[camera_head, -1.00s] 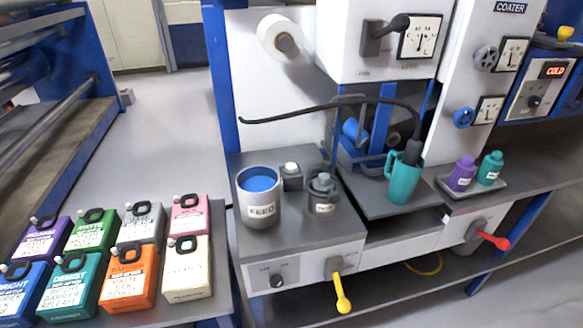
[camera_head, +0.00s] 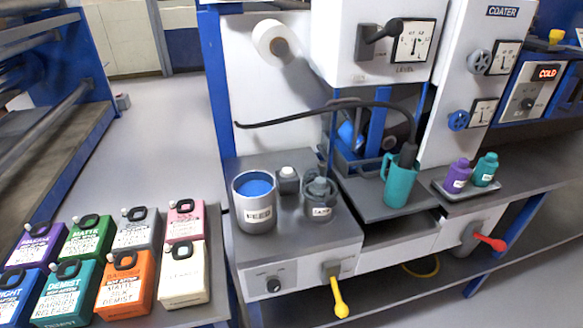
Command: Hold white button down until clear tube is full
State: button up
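A small white round knob (camera_head: 288,171), which looks like the white button, sits on a small dark grey box on the grey bench top. It stands just behind and right of the grey FEED pot (camera_head: 255,219), which holds blue liquid. A squat grey labelled pot (camera_head: 320,207) stands to the right of the button. I cannot make out a clear tube with certainty; only thin upright dark lines show above the squat pot. My gripper is not in view, and nothing is seen touching the button.
A teal jug (camera_head: 398,191) with a dark nozzle and black hose stands right. The hose (camera_head: 300,113) arcs left above the button. A yellow-handled lever (camera_head: 340,297) and red-handled lever (camera_head: 489,242) stick out in front. Several labelled cans (camera_head: 183,283) fill the left table.

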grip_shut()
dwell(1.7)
